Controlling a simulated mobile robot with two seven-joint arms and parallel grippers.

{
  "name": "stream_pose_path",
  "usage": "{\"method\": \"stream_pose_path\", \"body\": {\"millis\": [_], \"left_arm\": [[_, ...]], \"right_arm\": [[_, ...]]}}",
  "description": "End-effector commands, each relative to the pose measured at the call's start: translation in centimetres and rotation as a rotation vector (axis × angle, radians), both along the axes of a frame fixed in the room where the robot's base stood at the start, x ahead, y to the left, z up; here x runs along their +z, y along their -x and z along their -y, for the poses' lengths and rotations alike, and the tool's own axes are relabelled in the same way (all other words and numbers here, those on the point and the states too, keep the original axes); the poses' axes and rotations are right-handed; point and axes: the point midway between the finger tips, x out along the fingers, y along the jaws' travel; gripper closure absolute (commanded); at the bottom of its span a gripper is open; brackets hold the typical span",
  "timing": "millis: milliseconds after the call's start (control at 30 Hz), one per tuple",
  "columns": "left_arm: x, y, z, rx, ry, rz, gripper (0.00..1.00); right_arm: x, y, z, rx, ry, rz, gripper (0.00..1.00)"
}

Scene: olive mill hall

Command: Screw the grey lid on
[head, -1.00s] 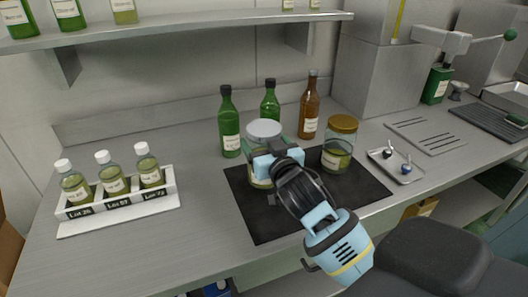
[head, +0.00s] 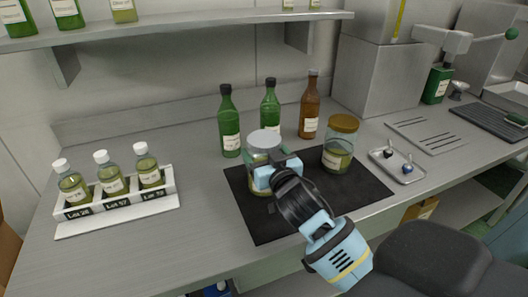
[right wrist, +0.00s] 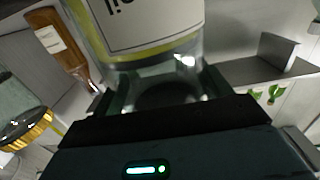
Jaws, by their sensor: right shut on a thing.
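The grey lid (head: 265,138) is a pale round disc at the top of a glass jar (head: 256,186) standing on the black mat, with yellow-green oil inside. I cannot tell whether the lid is seated on the rim. In the right wrist view the labelled jar (right wrist: 150,20) appears upside down, its upper end between the fingers (right wrist: 165,90). The gripper body hides much of the jar in the head view. My left gripper is not in view.
A gold-lidded jar (head: 338,150) stands close to the right on the mat (head: 270,228). Two green bottles (head: 229,125) and an amber bottle (head: 310,105) stand behind. A small tray (head: 400,172) lies at right, a vial rack (head: 115,205) at left. The counter between rack and mat is clear.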

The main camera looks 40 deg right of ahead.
Motion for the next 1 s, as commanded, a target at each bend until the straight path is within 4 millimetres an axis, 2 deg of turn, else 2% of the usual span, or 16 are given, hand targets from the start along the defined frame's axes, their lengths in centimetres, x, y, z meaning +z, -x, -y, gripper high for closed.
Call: {"method": "stream_pose_path", "body": {"millis": [33, 67, 200, 567, 767, 1000], "left_arm": [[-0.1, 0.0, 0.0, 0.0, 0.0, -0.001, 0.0], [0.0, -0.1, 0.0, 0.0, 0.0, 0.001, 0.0], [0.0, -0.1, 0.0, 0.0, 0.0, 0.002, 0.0], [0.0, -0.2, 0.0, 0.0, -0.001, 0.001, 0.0], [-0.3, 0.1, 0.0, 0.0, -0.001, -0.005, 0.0], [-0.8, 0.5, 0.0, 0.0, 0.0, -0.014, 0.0]], "right_arm": [[0.1, 0.0, 0.0, 0.0, 0.0, 0.006, 0.94], [-0.2, 0.0, 0.0, 0.0, 0.0, -0.001, 0.19], [-0.1, 0.0, 0.0, 0.0, 0.0, -0.001, 0.01], [0.4, 0.0, 0.0, 0.0, 0.002, 0.001, 0.01], [0.0, 2.5, -0.6, 0.001, -0.002, -0.003, 0.01], [-0.1, 7.2, -1.7, 0.0, -0.001, -0.005, 0.01]]}}
